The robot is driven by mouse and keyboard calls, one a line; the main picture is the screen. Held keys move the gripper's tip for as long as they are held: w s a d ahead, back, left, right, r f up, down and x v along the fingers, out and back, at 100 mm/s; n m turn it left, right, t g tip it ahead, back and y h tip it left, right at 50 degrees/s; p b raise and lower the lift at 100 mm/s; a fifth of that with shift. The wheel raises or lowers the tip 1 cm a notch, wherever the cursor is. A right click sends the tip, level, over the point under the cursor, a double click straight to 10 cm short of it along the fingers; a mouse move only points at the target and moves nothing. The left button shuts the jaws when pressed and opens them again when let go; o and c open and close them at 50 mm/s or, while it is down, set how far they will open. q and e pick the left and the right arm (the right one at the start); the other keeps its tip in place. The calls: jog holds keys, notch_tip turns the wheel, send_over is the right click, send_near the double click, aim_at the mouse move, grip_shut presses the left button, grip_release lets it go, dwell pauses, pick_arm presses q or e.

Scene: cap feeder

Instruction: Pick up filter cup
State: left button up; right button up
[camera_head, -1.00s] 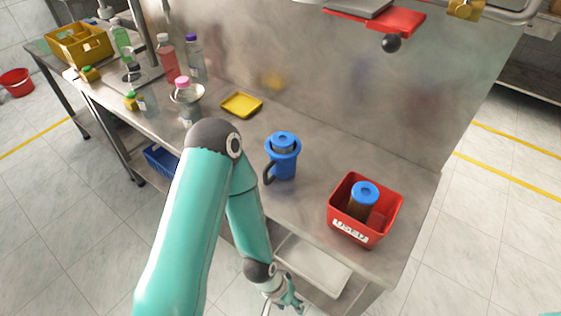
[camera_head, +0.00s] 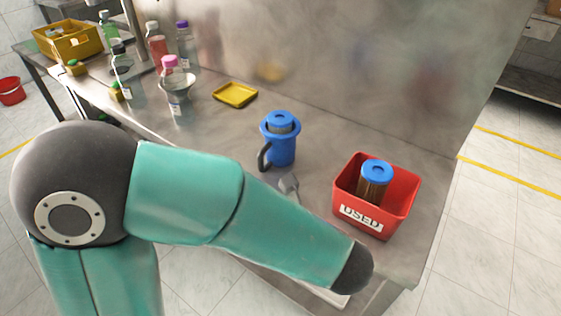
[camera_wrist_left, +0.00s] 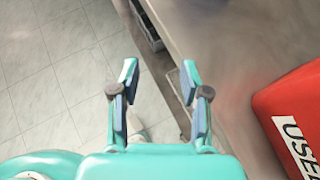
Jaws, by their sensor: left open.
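A blue cup with a dark handle (camera_head: 280,150) stands upright on the steel table in the head view, a round blue-topped part (camera_head: 281,119) seated in its top. A second blue-topped, brownish cylinder (camera_head: 373,182) stands in the red box marked USED (camera_head: 404,200). I cannot tell which is the filter cup. My left arm crosses the front of the table and hides most of the gripper; a grey tip shows just below the blue cup. In the left wrist view my left gripper (camera_wrist_left: 160,76) is open and empty, over the table's edge. My right gripper is out of view.
A yellow tray (camera_head: 235,95) lies behind and left of the blue cup. Several bottles and a pink-capped bottle in a metal funnel (camera_head: 176,86) stand farther left, with a yellow crate (camera_head: 68,40) beyond. The red box also shows at right in the left wrist view (camera_wrist_left: 285,95).

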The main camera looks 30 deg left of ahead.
pick_arm(q)
notch_tip(320, 180, up, 6)
jog(key=w+t+y, duration=0.1)
jog(key=t+y, duration=0.1)
jog(key=t, duration=0.1)
jog(key=b, duration=0.2)
send_near(262, 161)
jog(key=shift+m+g, duration=0.3)
jog(key=shift+m, duration=0.1)
jog(key=x, duration=0.5)
jog(key=shift+s+f, duration=0.1)
jog(key=shift+f, duration=0.1)
jog(key=shift+w+r+x, duration=0.1)
jog(key=shift+r+x, duration=0.05)
jog(key=shift+x, duration=1.3)
jog(key=shift+w+r+x, duration=0.15)
jog(key=shift+x, duration=1.3)
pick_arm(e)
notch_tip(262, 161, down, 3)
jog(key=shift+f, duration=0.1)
pick_arm(q)
grip_shut()
jog(key=shift+r, duration=0.1)
